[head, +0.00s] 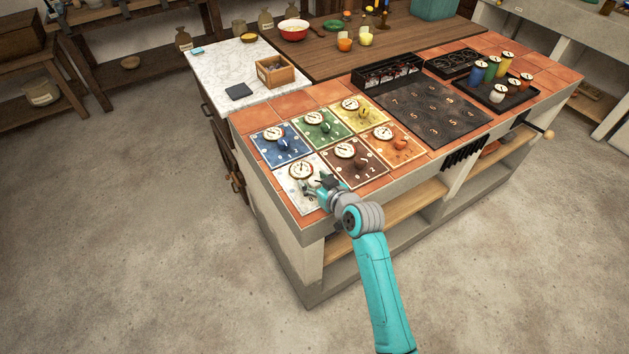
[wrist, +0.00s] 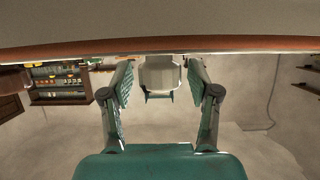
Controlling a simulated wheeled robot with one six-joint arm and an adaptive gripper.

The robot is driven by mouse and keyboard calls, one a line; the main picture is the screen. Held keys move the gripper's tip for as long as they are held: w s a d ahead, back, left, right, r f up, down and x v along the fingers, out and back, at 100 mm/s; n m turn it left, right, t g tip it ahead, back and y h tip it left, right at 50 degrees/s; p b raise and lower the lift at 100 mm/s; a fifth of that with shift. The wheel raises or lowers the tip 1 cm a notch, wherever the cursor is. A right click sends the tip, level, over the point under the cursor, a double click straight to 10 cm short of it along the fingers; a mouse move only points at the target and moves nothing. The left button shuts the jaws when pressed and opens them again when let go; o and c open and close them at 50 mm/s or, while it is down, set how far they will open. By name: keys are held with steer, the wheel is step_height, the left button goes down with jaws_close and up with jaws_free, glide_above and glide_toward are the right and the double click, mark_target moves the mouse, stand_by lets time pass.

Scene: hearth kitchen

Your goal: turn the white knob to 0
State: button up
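The white panel (head: 290,185) is at the near left corner of the tiled counter, with a round dial (head: 301,170) at its top. In the head view my gripper (head: 314,187) is over the lower right of this panel and hides its knob, so the setting cannot be read. In the wrist view the white knob (wrist: 160,74) stands between my two fingers (wrist: 160,80).
Several other knob panels adjoin: blue (head: 278,150), green (head: 320,123), yellow (head: 364,117), brown (head: 356,174) and orange (head: 405,152). A dark numbered plate (head: 433,110) lies to the right. The floor left of the counter is clear.

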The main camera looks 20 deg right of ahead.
steer(key=c, duration=0.9)
steer(key=shift+a+m+h, duration=0.1)
steer(key=shift+m+h, duration=0.6)
steer(key=shift+h, duration=0.1)
steer(key=shift+f+m+h, duration=0.1)
steer(key=shift+m+h, duration=1.4)
steer(key=shift+h, duration=0.2)
steer(key=o, duration=1.1)
